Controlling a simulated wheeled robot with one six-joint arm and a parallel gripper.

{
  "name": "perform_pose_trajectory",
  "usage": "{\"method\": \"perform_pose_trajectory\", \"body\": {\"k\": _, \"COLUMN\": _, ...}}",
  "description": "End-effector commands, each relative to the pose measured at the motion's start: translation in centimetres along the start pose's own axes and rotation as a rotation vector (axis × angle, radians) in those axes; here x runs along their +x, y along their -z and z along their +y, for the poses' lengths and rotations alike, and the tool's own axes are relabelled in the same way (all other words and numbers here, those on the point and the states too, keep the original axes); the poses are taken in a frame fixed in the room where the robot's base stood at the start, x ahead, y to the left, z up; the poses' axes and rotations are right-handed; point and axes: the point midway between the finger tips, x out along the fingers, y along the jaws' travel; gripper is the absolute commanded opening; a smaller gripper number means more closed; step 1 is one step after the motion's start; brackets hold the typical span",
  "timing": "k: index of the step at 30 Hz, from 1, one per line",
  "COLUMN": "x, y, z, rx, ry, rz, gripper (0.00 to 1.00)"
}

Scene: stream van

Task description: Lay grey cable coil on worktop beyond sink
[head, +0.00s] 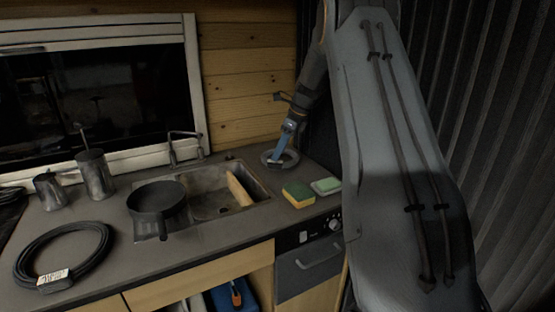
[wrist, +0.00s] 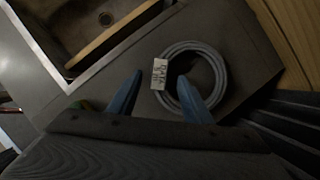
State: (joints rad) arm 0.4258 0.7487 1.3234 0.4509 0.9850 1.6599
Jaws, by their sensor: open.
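The grey cable coil (head: 280,158) lies flat on the worktop to the right of the sink, near the dark corner. In the wrist view the coil (wrist: 222,72) shows as a grey ring with a white label on its left side. My gripper (head: 277,160) is open above it. In the wrist view one blue finger (wrist: 196,100) is over the ring's lower part and the other is outside the ring, to its left. The sink (head: 215,190) has a wooden board standing in it. I cannot tell whether the fingers touch the coil.
A black cable coil (head: 62,256) lies at the left of the worktop (head: 205,242). A dark pan (head: 157,198) sits at the sink's left edge, with metal mugs (head: 95,174) behind. A yellow-green sponge (head: 298,194) and a pale green one (head: 326,185) lie at the front right. A tap (head: 186,146) stands behind the sink.

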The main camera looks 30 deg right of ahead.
Motion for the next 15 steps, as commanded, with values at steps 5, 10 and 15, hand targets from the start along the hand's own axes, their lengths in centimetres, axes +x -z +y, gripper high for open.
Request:
{"method": "perform_pose_trajectory", "body": {"k": 5, "x": -3.7, "y": 0.1, "z": -0.1, "rx": 0.001, "ry": 0.003, "rz": 0.000, "gripper": 0.45}}
{"method": "perform_pose_trajectory", "body": {"k": 10, "x": -6.5, "y": 0.0, "z": -0.1, "rx": 0.000, "ry": 0.002, "rz": 0.000, "gripper": 0.45}}
{"method": "perform_pose_trajectory", "body": {"k": 15, "x": -8.0, "y": 0.1, "z": -0.1, "rx": 0.000, "ry": 0.001, "rz": 0.000, "gripper": 0.45}}
